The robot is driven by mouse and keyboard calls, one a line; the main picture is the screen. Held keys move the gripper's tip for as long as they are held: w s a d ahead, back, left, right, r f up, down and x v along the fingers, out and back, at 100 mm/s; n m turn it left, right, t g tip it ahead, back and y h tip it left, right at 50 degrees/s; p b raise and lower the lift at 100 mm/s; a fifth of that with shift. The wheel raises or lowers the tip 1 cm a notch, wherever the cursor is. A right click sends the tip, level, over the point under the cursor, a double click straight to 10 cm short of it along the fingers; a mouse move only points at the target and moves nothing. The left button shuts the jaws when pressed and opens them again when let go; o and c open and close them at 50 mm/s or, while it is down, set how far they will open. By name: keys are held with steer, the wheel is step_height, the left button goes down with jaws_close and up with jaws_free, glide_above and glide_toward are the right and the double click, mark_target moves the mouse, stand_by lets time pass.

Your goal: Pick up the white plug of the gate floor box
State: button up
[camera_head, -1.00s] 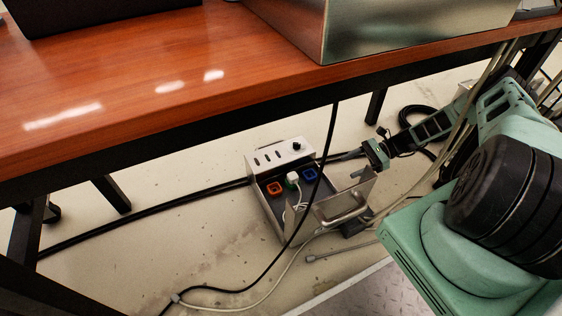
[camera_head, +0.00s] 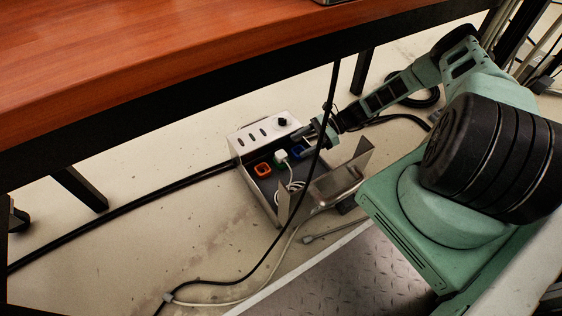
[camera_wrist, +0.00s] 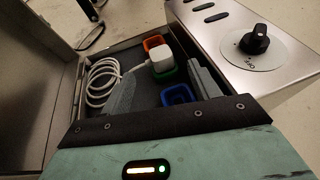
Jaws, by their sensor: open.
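My gripper (camera_head: 307,133) is over the box's right side. In the wrist view my gripper (camera_wrist: 162,74) is open, one grey finger on each side of the plug in the picture. No contact shows. The right finger partly covers the blue socket (camera_wrist: 178,94).
The box's lid (camera_head: 340,180) stands open at its front right. A black knob (camera_wrist: 260,40) rises from the box's metal panel. A black cable (camera_head: 322,140) hangs in front of the box.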

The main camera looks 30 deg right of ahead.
mark_target(285, 152)
steer(key=b+x, duration=0.3)
steer(key=x, duration=0.2)
steer(key=shift+f+b, duration=0.25)
steer(key=shift+b, duration=0.05)
steer(key=shift+w+a, duration=0.15)
steer(key=shift+a, duration=0.25)
steer(key=c, duration=1.1)
